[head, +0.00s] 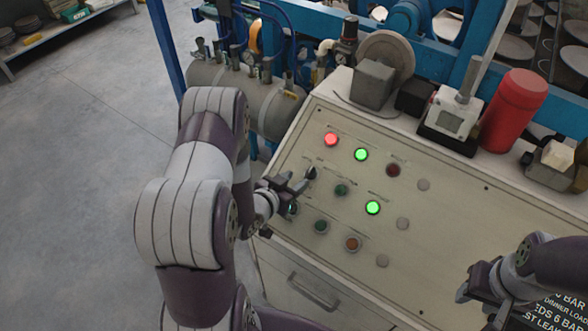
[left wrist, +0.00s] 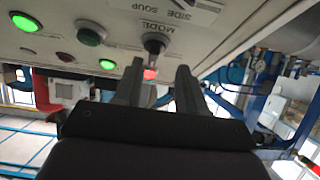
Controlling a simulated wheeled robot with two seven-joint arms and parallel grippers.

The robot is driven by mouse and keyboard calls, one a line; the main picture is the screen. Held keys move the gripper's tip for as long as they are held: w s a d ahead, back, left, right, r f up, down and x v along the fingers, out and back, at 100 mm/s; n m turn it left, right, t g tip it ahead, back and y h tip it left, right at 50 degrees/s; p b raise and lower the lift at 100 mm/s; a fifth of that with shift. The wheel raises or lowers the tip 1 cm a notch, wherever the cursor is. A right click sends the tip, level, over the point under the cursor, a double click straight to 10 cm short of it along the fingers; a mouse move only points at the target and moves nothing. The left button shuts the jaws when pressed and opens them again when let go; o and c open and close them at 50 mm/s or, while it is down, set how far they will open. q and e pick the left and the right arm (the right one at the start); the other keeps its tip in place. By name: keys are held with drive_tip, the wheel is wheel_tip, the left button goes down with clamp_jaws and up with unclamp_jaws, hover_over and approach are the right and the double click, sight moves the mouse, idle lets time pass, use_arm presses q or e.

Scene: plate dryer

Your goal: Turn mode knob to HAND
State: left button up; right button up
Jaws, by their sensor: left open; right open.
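The black mode knob (head: 311,172) sits at the left side of the sloped cream control panel (head: 450,215). In the left wrist view the knob (left wrist: 155,43) shows beside the label "MODE", seen upside down. My left gripper (head: 297,184) is open at the knob, partly covering the panel there. In the left wrist view its two fingers (left wrist: 160,68) point at the panel, with the knob in line with the gap, just past the tips. I cannot tell whether they touch it. The knob's setting is not readable. My right gripper (head: 473,292) is open and empty at the lower right.
Lit red (head: 331,140) and green (head: 361,154) lamps and several buttons lie near the knob. A red cylinder (head: 514,110) and grey boxes stand along the panel's back edge. A metal tank (head: 245,95) lies behind. The floor at left is clear.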

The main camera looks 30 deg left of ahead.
sight(308, 173)
use_arm(q)
drive_tip(key=x, duration=0.3)
drive_tip(key=shift+w+d+r, duration=0.15)
drive_tip(key=shift+d+r, duration=0.05)
drive_tip(key=shift+r, duration=0.05)
drive_tip(key=shift+w+d+f+p, duration=0.1)
drive_tip(key=shift+w+d+p, duration=0.25)
drive_tip(key=shift+w+d, duration=0.1)
drive_tip(key=shift+w+a+f, duration=0.15)
drive_tip(key=shift+w+f, duration=0.25)
drive_tip(key=shift+w, duration=0.3)
drive_tip(key=shift+s+r, duration=0.1)
drive_tip(key=shift+s, duration=0.05)
drive_tip(key=c, duration=0.7)
use_arm(e)
drive_tip(key=shift+s+d+r, duration=0.3)
drive_tip(key=shift+s+r, duration=0.2)
drive_tip(key=shift+r, duration=0.25)
